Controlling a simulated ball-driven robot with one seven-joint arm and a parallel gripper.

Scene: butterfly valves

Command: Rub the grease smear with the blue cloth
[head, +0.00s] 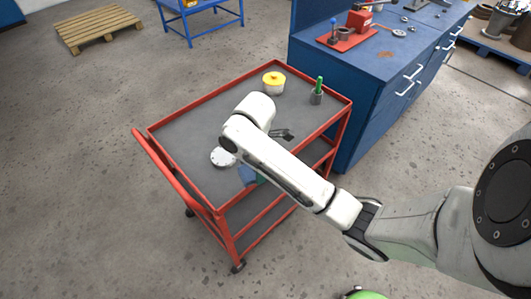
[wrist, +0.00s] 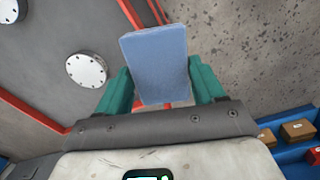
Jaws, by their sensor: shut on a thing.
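My gripper (wrist: 160,78) has two teal fingers, shut on the blue cloth (wrist: 154,62), which looks like a flat folded pad. In the head view a bit of the blue cloth (head: 247,175) shows under my arm, by the front part of the red cart; my arm hides most of the gripper there. I cannot tell whether the cloth touches anything. A small brownish patch (head: 387,53), possibly the grease smear, lies on the blue workbench top at the upper right, well away from the gripper. No smear shows clearly in the wrist view.
The red cart (head: 178,178) has a grey top with a white round flange (head: 222,157), a yellow-lidded tub (head: 274,82) and a cup with green items (head: 317,92). The blue workbench (head: 345,95) stands close behind it, bearing a red-based fixture (head: 349,40). Open floor lies left.

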